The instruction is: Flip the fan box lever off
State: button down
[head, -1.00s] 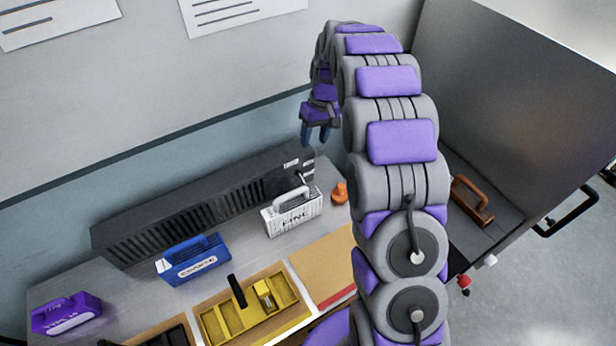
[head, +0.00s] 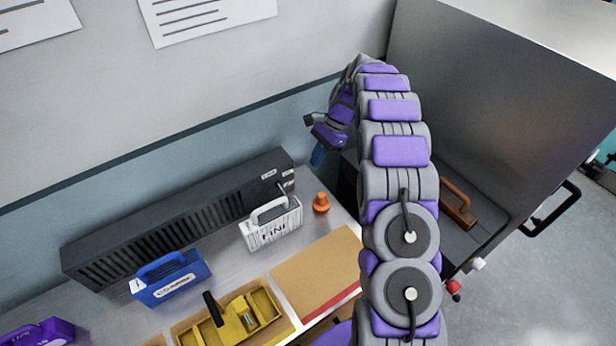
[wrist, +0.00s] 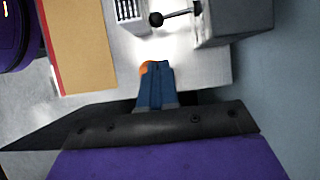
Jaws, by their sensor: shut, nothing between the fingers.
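The fan box (head: 185,215) is a long dark grey box with a slotted front, standing along the wall at the back of the bench. Its lever (head: 282,190) is at the right end, small and partly behind the white case in the head view. In the wrist view the lever's black ball knob (wrist: 156,19) sticks out leftward from the box end (wrist: 235,18). My gripper (head: 318,157) is to the right of the box end, over the back of the bench. Its blue fingers (wrist: 157,68) are together and empty, apart from the knob in the wrist view.
An orange knob-shaped piece (head: 321,204) stands near the box; my fingers partly cover it in the wrist view (wrist: 147,67). A white case (head: 272,226), blue case (head: 170,279), yellow tray (head: 240,322) and purple case (head: 38,333) sit leftward. A large grey cabinet (head: 490,100) stands right.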

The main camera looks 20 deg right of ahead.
jog(key=shift+s+a+f+n+t+y+b, duration=0.1)
jog(key=shift+s+a+f+t+b, duration=0.3)
jog(key=shift+a+f, duration=1.25)
jog(key=shift+s+a+f+n+t+y+b, duration=0.1)
jog(key=shift+s+a+f+t+b, duration=0.5)
jog(key=shift+f, duration=1.9)
jog(key=shift+s+a+f+n+t+y+b, duration=0.1)
jog(key=shift+s+a+f+b, duration=0.25)
jog(key=shift+a+f, duration=1.35)
jog(key=shift+d+f+p, duration=0.3)
jog(key=shift+d+f, duration=0.35)
jog(key=shift+d, duration=0.05)
jog(key=shift+a+r+p, duration=0.15)
jog(key=shift+r+p, duration=0.5)
jog(key=shift+r, duration=0.25)
